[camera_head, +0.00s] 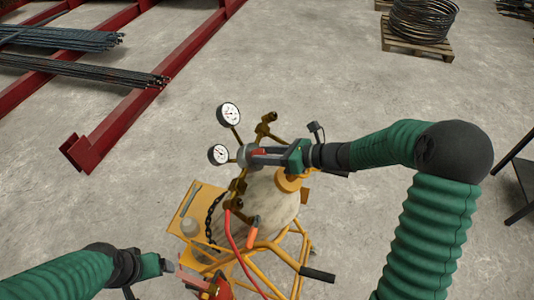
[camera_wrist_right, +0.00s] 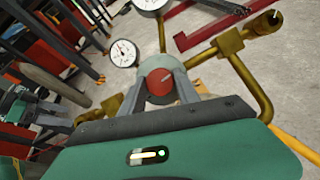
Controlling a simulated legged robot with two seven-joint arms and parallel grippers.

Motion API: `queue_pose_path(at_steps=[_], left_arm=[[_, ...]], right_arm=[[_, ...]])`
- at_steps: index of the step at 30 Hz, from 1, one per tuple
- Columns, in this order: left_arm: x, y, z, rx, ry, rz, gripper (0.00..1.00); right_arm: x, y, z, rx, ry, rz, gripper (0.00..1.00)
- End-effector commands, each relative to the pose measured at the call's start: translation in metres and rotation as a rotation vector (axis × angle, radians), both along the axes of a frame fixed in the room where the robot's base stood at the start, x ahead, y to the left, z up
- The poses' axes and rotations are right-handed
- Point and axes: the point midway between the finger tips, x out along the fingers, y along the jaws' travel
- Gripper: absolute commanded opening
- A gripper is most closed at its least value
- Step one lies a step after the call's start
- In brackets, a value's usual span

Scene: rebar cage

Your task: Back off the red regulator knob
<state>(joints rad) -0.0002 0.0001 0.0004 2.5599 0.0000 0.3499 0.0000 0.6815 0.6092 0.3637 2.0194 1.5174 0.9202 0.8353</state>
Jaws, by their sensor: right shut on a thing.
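The red regulator knob (camera_wrist_right: 160,84) faces me in the right wrist view, at the front of a grey-green regulator body (camera_wrist_right: 168,65). My right gripper (camera_wrist_right: 163,88) is shut on it, with one grey finger on each side. In the head view my right gripper (camera_head: 256,155) reaches in from the right to the regulator, beside two white dial gauges (camera_head: 229,114) (camera_head: 218,154); the fingers mostly cover the knob there. My left gripper (camera_head: 174,268) is low at the left, near the yellow cart; its fingertips are too unclear to read.
The yellow cart (camera_head: 262,245) carries a pale cylinder (camera_head: 268,207), a chain (camera_head: 212,215) and a red hose (camera_head: 232,238). Brass pipes (camera_wrist_right: 245,75) flank the regulator. Red steel beams (camera_head: 150,100) and rebar bundles (camera_head: 85,70) lie at upper left. Open concrete floor surrounds the cart.

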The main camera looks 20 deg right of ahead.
Motion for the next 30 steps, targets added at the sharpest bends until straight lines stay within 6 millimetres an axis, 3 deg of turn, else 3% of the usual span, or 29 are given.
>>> queue_pose_path(at_steps=[30], left_arm=[[-0.0001, 0.0002, -0.0053, 0.000, 0.000, 0.001, 0.82]], right_arm=[[0.0015, -0.0067, -0.0031, -0.035, -0.037, 0.025, 0.00]])
